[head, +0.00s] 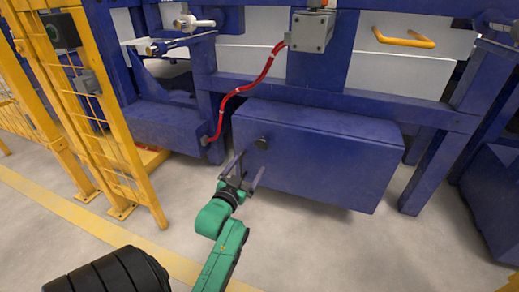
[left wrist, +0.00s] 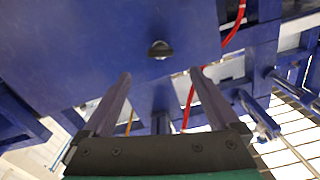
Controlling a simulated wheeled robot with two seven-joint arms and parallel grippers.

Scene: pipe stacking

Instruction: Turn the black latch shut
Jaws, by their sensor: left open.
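The black latch (head: 261,144) is a small dark knob on the front face of a blue box (head: 320,155). In the left wrist view the latch (left wrist: 160,50) shows as a round base with a short bar lying roughly level across it. My left gripper (head: 247,170) is open and empty, just below and to the left of the latch in the head view. In the left wrist view its two fingers (left wrist: 160,73) point at the box face, with the latch ahead and between their lines. The fingers look apart from the latch. My right gripper is not in view.
A red hose (head: 246,88) runs from a grey fitting (head: 311,30) down to the blue frame left of the box. A yellow mesh fence (head: 100,110) stands at the left. The floor (head: 330,245) before the box is clear.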

